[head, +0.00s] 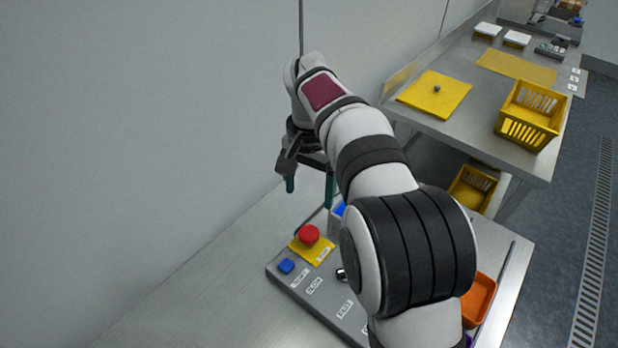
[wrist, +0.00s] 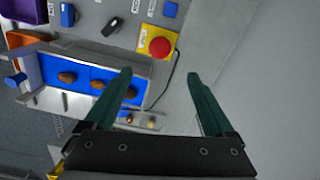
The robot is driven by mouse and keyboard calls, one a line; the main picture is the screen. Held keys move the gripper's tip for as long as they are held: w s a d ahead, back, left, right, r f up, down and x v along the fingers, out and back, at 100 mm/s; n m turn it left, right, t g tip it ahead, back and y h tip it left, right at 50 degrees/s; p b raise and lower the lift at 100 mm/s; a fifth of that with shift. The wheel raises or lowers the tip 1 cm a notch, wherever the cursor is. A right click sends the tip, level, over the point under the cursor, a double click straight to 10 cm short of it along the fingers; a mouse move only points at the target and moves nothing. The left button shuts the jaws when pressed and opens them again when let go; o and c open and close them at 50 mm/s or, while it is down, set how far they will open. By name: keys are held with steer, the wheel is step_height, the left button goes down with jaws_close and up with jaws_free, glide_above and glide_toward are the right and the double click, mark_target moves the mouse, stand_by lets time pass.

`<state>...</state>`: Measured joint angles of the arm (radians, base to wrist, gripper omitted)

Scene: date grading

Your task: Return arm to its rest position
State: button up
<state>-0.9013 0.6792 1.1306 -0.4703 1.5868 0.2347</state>
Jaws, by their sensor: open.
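My gripper (head: 310,187) hangs from my raised arm, above the back of the metal table, near the wall. In the wrist view my gripper (wrist: 158,92) shows two teal fingers spread apart with nothing between them. Beyond the fingers is bare grey surface and a dark cable. In the head view my arm covers much of the table's middle and right.
A control panel (head: 285,276) with a red button (head: 309,234) stands below my gripper. A blue tray (wrist: 60,70) holds several brown dates (wrist: 66,78). An orange bin (head: 480,298) is at right. A yellow crate (head: 530,115) stands on another table. The table's left side is clear.

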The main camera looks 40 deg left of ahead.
step_height(320, 180, up, 3)
steer(key=shift+r, duration=0.2)
steer(key=s+d+r+m, duration=0.2)
steer(key=d, duration=1)
steer(key=s+d+r+m, duration=0.1)
steer(key=d+r+m, duration=0.1)
steer(key=d, duration=1.1)
steer(key=s+d+f+m, duration=0.1)
steer(key=s+d+f, duration=0.1)
steer(key=s, duration=0.3)
steer(key=s+d+f+m+y, duration=0.1)
steer(key=s+d+f, duration=0.1)
steer(key=s+d, duration=0.2)
steer(key=s+d+f+m, duration=0.1)
steer(key=s+d+f, duration=0.1)
steer(key=s+d, duration=0.2)
steer(key=shift+s+f+m+y, duration=0.4)
steer(key=shift+s, duration=0.45)
